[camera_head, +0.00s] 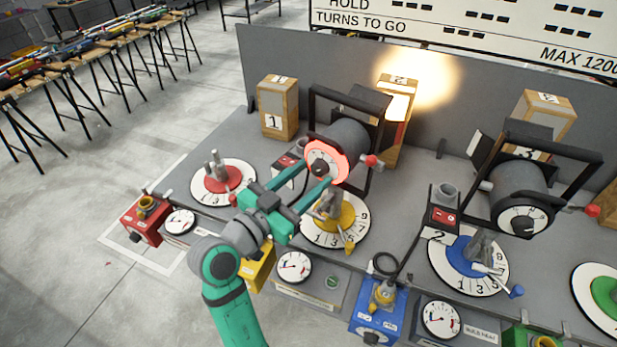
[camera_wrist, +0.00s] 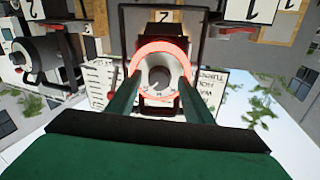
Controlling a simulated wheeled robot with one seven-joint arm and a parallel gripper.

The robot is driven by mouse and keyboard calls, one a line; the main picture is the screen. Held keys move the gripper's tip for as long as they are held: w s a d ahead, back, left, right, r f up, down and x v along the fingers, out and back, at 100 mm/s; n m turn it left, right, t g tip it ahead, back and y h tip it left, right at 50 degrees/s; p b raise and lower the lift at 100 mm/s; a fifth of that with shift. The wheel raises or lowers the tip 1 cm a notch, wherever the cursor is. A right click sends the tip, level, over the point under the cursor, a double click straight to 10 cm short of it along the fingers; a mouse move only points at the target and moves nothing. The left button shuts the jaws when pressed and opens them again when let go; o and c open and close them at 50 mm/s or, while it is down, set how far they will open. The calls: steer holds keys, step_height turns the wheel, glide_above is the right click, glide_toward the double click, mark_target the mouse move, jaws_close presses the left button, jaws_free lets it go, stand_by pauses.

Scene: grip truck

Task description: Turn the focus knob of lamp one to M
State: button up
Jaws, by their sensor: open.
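Lamp one (camera_head: 345,138) is a grey cylinder in a black frame at the centre of the head view. Its front dial (camera_head: 340,172) is ringed in glowing red, and the dial also shows in the wrist view (camera_wrist: 160,93). The grey focus knob (camera_wrist: 158,76) sits at the dial's middle. My gripper (camera_head: 322,170) is open in front of the dial, its green fingers on either side of the knob in the wrist view (camera_wrist: 160,83). I cannot tell whether they touch it. The dial's letters are too small to read.
A second lamp (camera_head: 519,190) stands to the right. A red turntable (camera_head: 219,180) and a yellow one (camera_head: 335,222) lie on the grey bench near my arm. Numbered wooden blocks (camera_head: 277,100) stand behind, before a grey panel (camera_head: 440,85).

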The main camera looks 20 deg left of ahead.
steer(key=shift+w, duration=0.1)
steer(key=shift+d, duration=0.1)
steer(key=c, duration=1)
steer(key=shift+c, duration=0.2)
steer(key=n, duration=0.4)
steer(key=shift+n, duration=0.4)
steer(key=shift+d+n, duration=0.1)
steer(key=shift+n, duration=1.9)
steer(key=o, duration=1)
